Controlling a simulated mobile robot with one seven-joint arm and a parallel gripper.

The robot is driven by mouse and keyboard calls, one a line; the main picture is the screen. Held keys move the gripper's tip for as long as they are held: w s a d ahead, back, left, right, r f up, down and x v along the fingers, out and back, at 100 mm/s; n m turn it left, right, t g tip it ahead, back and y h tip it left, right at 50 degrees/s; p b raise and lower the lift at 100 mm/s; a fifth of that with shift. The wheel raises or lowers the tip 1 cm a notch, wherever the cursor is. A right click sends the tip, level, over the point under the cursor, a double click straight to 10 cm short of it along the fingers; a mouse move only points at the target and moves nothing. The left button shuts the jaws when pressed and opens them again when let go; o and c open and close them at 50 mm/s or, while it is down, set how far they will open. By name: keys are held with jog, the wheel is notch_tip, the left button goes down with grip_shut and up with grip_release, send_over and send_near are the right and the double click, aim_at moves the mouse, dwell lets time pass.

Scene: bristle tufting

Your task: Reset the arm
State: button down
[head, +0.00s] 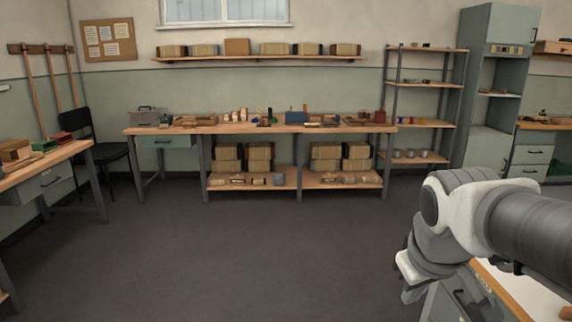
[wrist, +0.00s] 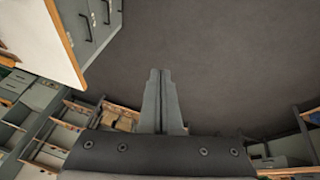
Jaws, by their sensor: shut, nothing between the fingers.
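My arm reaches in from the right edge of the head view, bent at a white and grey joint. My gripper (head: 412,290) hangs at its end, beside a white-topped bench at the lower right. In the wrist view my gripper (wrist: 156,74) shows its two grey fingers pressed together over the dark floor. It is shut, and nothing shows between the fingers.
The white-topped bench (head: 525,287) with drawers is close to my arm. Open grey floor (head: 250,255) fills the middle. A long workbench (head: 260,128) with tools stands at the far wall. Shelving (head: 425,85) and a tall cabinet (head: 490,95) stand at the back right.

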jog(key=s+a+f+m+y, duration=0.1)
jog(key=s+a+m, duration=0.1)
jog(key=s+a, duration=0.45)
notch_tip(320, 180, up, 12)
jog(key=s+d+p, duration=0.1)
jog(key=s+p, duration=0.1)
jog(key=p, duration=1)
jog(key=shift+m+t, duration=0.3)
jog(key=shift+t, duration=0.1)
jog(key=shift+d, duration=0.15)
